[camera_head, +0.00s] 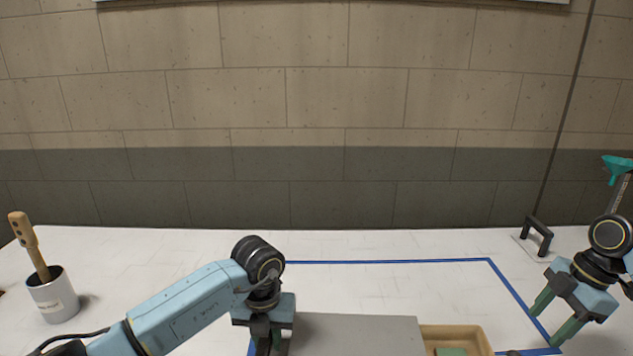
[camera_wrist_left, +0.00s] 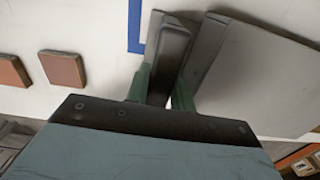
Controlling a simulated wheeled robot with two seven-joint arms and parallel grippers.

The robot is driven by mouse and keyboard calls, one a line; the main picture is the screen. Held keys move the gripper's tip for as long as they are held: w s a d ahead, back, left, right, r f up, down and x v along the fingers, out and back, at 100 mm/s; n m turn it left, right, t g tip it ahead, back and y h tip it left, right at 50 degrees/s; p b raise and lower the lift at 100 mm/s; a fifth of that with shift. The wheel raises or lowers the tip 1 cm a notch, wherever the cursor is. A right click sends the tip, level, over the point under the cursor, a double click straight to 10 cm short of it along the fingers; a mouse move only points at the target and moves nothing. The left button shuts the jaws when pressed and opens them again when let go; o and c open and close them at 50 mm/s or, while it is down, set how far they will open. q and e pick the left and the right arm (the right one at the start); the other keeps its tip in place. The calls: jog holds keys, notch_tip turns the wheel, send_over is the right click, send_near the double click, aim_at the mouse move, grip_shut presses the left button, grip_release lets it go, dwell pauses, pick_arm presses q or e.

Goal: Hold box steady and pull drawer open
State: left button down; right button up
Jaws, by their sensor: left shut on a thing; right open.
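The grey box (camera_head: 355,333) sits at the bottom middle of the head view, its lower part cut off by the frame. A wooden drawer (camera_head: 484,341) sticks out from its right side, with a green piece (camera_head: 450,352) inside. My left gripper (camera_head: 268,345) is at the box's left end. In the left wrist view its green fingers (camera_wrist_left: 162,90) are shut on a dark grey upright part (camera_wrist_left: 172,55) at the box's (camera_wrist_left: 255,75) edge. My right gripper (camera_head: 553,323) is open and empty, to the right of the drawer and apart from it.
Blue tape (camera_head: 390,262) outlines an area on the white table. A can (camera_head: 54,298) with a wooden-handled brush (camera_head: 28,245) stands at left. A black handle (camera_head: 537,235) is at back right. Two reddish-brown blocks (camera_wrist_left: 63,69) lie beside my left gripper. The table behind the box is clear.

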pick_arm(q)
jog(key=c, duration=1.1)
grip_release()
